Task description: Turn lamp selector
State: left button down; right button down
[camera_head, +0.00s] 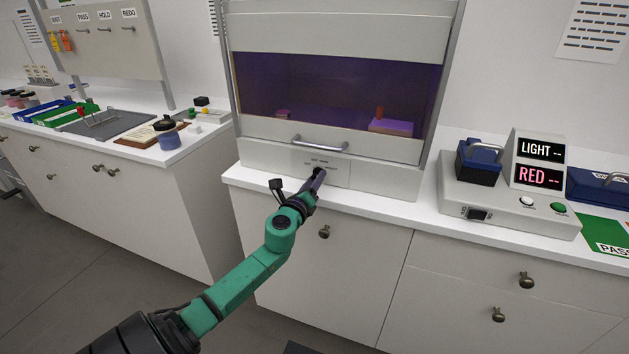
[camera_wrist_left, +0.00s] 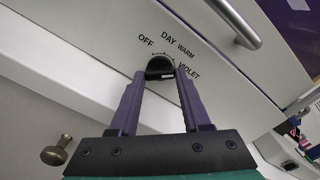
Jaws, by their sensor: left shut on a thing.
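The lamp selector (camera_wrist_left: 159,65) is a small dark knob on the pale front panel of the viewing cabinet (camera_head: 345,60). OFF, DAY, WARM and VIOLET are printed in an arc around it in the left wrist view. My left gripper (camera_wrist_left: 160,78) has its two purple fingers on either side of the knob, shut on it. In the head view, the left gripper (camera_head: 316,182) reaches the panel below the cabinet's handle, and its fingers mostly hide the knob. The knob's pointer direction is not clear. The cabinet's inside looks dim violet. My right gripper is out of view.
A metal bar handle (camera_head: 320,144) is just above the panel. A console (camera_head: 512,205) with LIGHT and RED displays stands to the right. A clipboard and blue-grey jar (camera_head: 168,136) are on the left counter.

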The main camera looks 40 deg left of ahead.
pick_arm(q)
jog(key=shift+m, duration=0.9)
jog(key=shift+c, duration=1.8)
grip_release()
jog(key=shift+s, duration=0.15)
jog(key=b+v, duration=0.1)
jog(key=v, duration=1.3)
